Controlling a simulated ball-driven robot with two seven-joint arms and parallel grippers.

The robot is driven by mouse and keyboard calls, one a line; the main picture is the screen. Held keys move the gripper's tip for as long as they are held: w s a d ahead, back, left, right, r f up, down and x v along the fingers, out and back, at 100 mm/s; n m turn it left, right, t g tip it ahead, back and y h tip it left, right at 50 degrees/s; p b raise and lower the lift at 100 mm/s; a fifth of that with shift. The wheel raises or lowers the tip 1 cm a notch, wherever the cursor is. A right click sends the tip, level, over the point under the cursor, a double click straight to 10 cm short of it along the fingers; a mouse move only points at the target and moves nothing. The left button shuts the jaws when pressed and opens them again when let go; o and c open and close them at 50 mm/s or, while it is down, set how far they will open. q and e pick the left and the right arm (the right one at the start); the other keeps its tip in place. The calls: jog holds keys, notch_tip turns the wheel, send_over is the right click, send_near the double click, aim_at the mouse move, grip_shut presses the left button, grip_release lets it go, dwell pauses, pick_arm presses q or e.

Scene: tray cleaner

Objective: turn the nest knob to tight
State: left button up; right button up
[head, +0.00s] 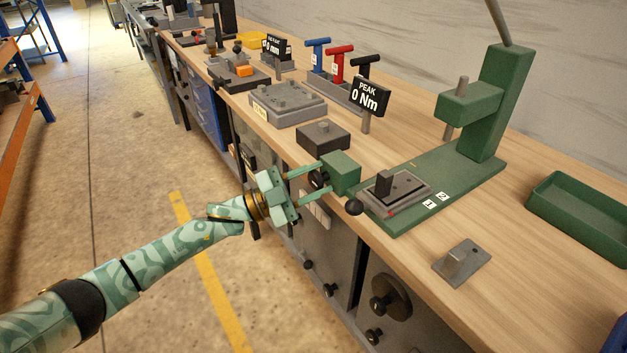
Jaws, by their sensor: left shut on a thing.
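My left gripper (312,181) reaches in from the left at the bench's front edge. Its two thin fingers lie on either side of a small dark round knob (318,179) and are shut on it. The knob is partly hidden between the fingers. A green block (343,172) is right behind the knob. The grey nest (410,187), with a dark upright piece on it, sits on the green press base (455,180) to the right. A black ball (354,207) sticks out at the nest's front left. I see no readable tight mark. My right gripper is not in view.
The press column (491,105) rises behind the nest. A dark grey block (323,135) and a "PEAK 0 Nm" display (369,96) stand behind the gripper. A grey bracket (461,262) and a green tray (575,205) are to the right. Bare bench lies between them.

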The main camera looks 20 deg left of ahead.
pick_arm(q)
jog(key=shift+f, duration=0.1)
jog(key=o, duration=1)
jog(key=p+v, duration=0.1)
jog(key=v, duration=1.5)
jog(key=shift+s+a, duration=0.1)
jog(key=shift+a, duration=0.1)
